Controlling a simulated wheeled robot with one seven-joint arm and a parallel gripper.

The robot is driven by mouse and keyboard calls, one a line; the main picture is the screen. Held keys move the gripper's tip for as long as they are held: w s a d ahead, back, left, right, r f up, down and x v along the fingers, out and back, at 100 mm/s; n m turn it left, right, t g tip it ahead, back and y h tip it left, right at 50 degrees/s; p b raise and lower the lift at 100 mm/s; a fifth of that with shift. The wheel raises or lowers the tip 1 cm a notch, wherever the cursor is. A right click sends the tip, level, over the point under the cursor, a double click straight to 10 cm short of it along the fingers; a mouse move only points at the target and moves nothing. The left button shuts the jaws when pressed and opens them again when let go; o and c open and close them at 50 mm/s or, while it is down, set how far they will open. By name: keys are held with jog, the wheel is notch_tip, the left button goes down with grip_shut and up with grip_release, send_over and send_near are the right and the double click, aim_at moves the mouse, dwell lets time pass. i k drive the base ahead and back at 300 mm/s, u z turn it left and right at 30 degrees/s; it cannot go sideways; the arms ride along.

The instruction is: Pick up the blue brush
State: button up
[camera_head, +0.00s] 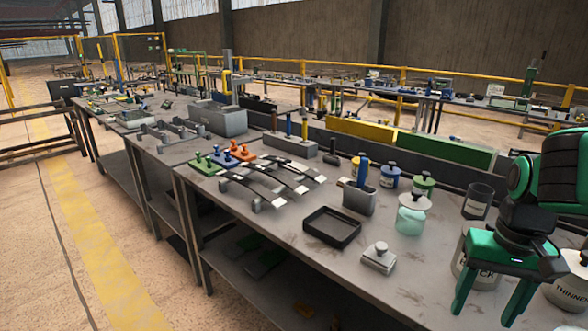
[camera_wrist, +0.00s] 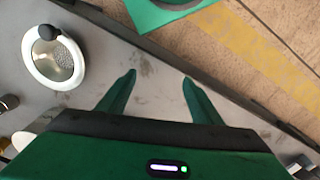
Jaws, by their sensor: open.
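A blue upright handle (camera_head: 362,168), which looks like the blue brush, stands in a grey box-shaped holder (camera_head: 358,198) on the workbench; its lower end is hidden in the holder. A second blue upright handle (camera_head: 289,124) stands in a long grey block farther back, so I cannot be sure which is the brush. My gripper (camera_head: 490,300) is at the right front, apart from both handles. Its green fingers are spread and empty, and they also show in the wrist view (camera_wrist: 158,82) above the bench. No blue brush is visible in the wrist view.
A lidded glass jar (camera_head: 411,216), blue can (camera_head: 389,178) and green can (camera_head: 424,184) stand near the holder. A black tray (camera_head: 331,228) and grey block (camera_head: 379,258) lie in front. In the wrist view, a white-rimmed round container (camera_wrist: 36,73) is left of my fingers.

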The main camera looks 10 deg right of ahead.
aim_at(288, 135)
jog(key=u, duration=1.7)
jog(key=i, duration=4.2)
jog(key=z, duration=0.45)
